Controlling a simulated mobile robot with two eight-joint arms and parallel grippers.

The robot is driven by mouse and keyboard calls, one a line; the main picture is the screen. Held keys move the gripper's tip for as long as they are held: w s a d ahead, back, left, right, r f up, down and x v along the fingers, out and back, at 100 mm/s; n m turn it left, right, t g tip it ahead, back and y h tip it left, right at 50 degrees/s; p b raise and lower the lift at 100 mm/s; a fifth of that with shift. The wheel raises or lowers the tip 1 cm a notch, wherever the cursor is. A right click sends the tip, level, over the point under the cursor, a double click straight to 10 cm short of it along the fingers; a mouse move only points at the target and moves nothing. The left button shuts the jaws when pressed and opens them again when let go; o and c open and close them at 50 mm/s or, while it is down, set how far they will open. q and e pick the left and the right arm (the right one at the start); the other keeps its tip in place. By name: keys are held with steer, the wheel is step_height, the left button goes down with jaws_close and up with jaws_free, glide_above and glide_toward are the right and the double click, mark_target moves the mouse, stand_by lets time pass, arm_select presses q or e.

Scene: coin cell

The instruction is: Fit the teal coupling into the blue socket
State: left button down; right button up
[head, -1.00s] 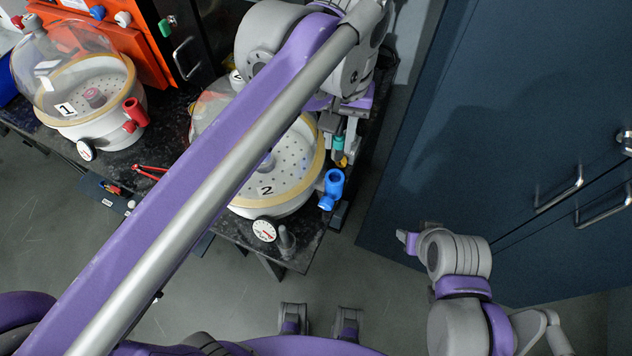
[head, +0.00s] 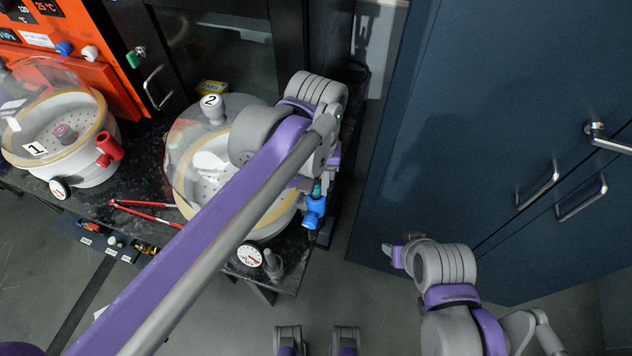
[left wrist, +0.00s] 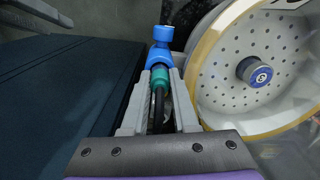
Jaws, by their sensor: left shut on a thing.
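The teal coupling (left wrist: 160,79) is between the fingers of my left gripper (left wrist: 159,88), which is shut on it; a dark hose runs back from it. Its front end meets the mouth of the blue socket (left wrist: 160,55) in the left wrist view, roughly in line with it. How deep it sits in the socket I cannot tell. In the head view the blue socket (head: 314,211) is on the right side of vessel 2, with a bit of the teal coupling (head: 317,188) showing right above it. My left wrist hides most of the fingers there.
Vessel 2 (head: 262,229), with a clear dome and perforated plate, is close beside the left gripper. Vessel 1 (head: 88,172) with a red socket (head: 109,149) stands at left. Red tongs (head: 145,212) lie on the dark bench. A blue cabinet (head: 470,150) stands to the right.

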arm_select(q)
steer(key=shift+f, duration=0.1)
steer(key=shift+f, duration=0.15)
steer(key=c, duration=1)
jaws_free()
steer(key=shift+o, duration=0.2)
steer(key=shift+r, duration=0.65)
step_height(320, 180, up, 11)
steer(key=p, duration=0.1)
